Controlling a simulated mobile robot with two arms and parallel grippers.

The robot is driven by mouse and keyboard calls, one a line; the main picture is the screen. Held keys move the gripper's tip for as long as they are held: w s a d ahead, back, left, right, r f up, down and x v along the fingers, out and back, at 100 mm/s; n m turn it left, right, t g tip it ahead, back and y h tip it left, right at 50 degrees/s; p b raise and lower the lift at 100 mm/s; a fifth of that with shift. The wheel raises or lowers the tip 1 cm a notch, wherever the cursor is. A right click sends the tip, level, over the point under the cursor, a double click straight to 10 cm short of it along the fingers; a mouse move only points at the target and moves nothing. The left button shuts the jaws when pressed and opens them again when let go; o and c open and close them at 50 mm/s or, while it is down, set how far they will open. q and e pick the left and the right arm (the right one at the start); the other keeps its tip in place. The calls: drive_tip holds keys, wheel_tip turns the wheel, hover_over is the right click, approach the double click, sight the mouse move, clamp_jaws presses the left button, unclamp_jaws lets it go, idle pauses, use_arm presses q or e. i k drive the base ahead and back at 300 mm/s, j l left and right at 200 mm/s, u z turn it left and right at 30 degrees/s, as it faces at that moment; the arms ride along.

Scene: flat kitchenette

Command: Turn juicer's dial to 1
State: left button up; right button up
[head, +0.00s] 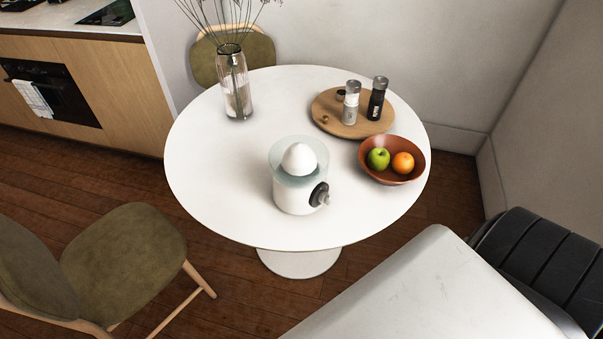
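The juicer (294,196) stands upright on the round white table (215,190), near the middle of its front half. It has a white body, a clear bowl on top and a white cone inside. Its dark round dial (319,194) is on the right front side, with a light knob sticking out to the right. The dial's markings are too small to read. Neither of my grippers is in the head view, and nothing touches the juicer.
A bowl (393,176) with a green apple and an orange stands right of the juicer. A wooden board (333,122) with two grinders lies behind it. A glass vase (236,90) stands at the back left. Chairs (125,255) flank the table. The table's left side is clear.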

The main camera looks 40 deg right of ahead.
sight(323, 197)
drive_tip(key=z, duration=1.3)
